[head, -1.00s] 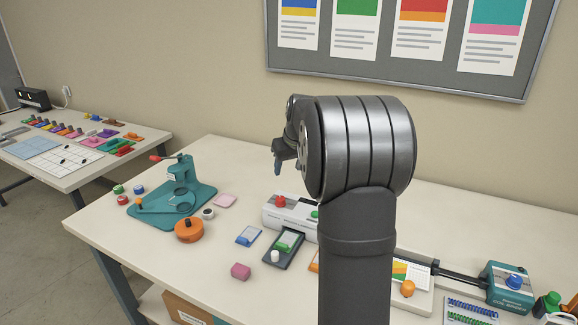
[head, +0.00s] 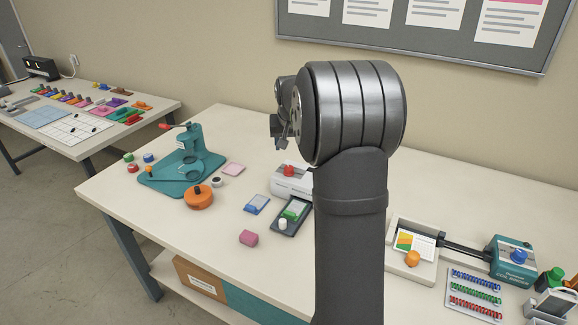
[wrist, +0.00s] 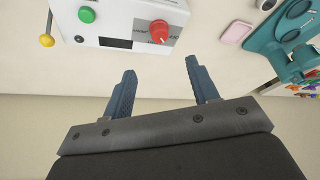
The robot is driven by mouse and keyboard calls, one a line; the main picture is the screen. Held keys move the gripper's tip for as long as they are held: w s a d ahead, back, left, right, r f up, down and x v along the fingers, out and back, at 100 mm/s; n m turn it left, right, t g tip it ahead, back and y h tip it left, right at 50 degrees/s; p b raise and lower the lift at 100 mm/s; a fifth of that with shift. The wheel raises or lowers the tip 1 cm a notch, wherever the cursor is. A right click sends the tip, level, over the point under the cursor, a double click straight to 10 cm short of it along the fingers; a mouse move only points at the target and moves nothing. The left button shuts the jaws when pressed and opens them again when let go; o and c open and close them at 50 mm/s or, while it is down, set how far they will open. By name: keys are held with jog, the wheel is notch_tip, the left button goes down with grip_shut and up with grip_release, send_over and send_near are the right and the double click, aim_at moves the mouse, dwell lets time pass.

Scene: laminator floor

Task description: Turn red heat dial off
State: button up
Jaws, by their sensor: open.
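The red heat dial (wrist: 159,31) sits on the white laminator (wrist: 125,12), at its right end in the wrist view. A pale pointer mark shows on the dial. The dial also shows in the head view (head: 288,170), just left of my arm, on the laminator (head: 290,185). A green knob (wrist: 87,15) is at the laminator's other end in the wrist view. My gripper (wrist: 160,80) is open and empty, with the dial beyond its fingertips and apart from them. In the head view my gripper (head: 277,135) is above the laminator; my arm hides the laminator's right part.
A teal press (head: 185,165) stands left, with an orange round tin (head: 199,197) before it. The table's front left is clear.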

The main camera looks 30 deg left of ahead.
aim_at(289, 167)
jog(key=x, duration=1.3)
jog(key=shift+r, duration=0.1)
jog(key=c, duration=1)
jog(key=shift+o, duration=0.2)
jog(key=shift+w+n+g+y, duration=0.1)
jog(key=shift+n+g+y, duration=0.3)
jog(key=shift+n, duration=1.2)
